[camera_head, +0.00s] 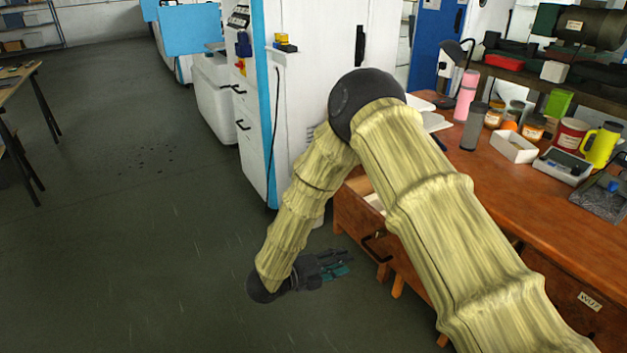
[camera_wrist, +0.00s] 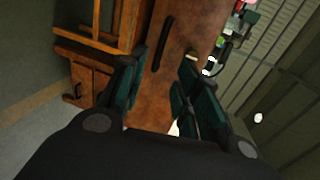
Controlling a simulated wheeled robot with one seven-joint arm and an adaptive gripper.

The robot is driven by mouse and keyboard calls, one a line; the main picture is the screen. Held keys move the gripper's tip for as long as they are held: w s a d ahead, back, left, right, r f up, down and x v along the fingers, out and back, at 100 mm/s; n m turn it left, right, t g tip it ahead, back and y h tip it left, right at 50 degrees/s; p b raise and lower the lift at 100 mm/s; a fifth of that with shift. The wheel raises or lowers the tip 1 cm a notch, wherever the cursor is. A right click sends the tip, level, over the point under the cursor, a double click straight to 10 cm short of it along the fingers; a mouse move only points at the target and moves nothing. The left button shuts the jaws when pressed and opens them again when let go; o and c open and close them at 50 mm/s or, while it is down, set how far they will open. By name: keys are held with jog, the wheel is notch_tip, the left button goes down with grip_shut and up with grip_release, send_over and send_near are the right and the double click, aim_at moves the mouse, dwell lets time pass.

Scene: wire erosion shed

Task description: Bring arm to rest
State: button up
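My arm, in a ribbed yellowish sleeve with a dark elbow, reaches across the head view and bends down in front of the wooden workbench (camera_head: 480,200). My gripper (camera_head: 338,268) hangs low over the dark floor, left of the bench's front, pointing right. In the wrist view my gripper (camera_wrist: 160,88) shows two dark green fingers spread apart, with nothing visible between them. Behind the fingers is a brown wooden front with a dark handle (camera_wrist: 163,44).
A drawer (camera_head: 362,228) of the bench stands pulled out beside my arm. The bench top carries a pink bottle (camera_head: 466,97), a grey cylinder (camera_head: 474,127), a white box (camera_head: 513,147) and a yellow mug (camera_head: 602,145). A white machine cabinet (camera_head: 310,85) stands behind.

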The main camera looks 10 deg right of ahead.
jog(key=s+d+f+n+t+y, duration=0.1)
jog(key=s+d+f+n+y, duration=0.15)
jog(key=f+n, duration=0.35)
jog(key=s+d+f+n+t+y, duration=0.1)
jog(key=s+d+f+n+y, duration=0.2)
jog(key=f+n, duration=0.35)
jog(key=s+d+f+n+g+y, duration=0.1)
jog(key=s+f+n+g+y, duration=0.15)
jog(key=s+f+n, duration=0.5)
jog(key=s+d+f+n+g+y, duration=0.1)
jog(key=s+f+n+y, duration=0.25)
jog(key=s, duration=0.65)
jog(key=s+d+n+g+y, duration=0.1)
jog(key=s+n+g+y, duration=0.35)
jog(key=s, duration=1.05)
notch_tip(320, 180, up, 16)
jog(key=n+h+p, duration=0.1)
jog(key=n+p, duration=0.1)
jog(key=p, duration=1.3)
jog(key=shift+s+n+h, duration=0.25)
jog(key=shift+n+h, duration=0.15)
jog(key=shift+d, duration=0.1)
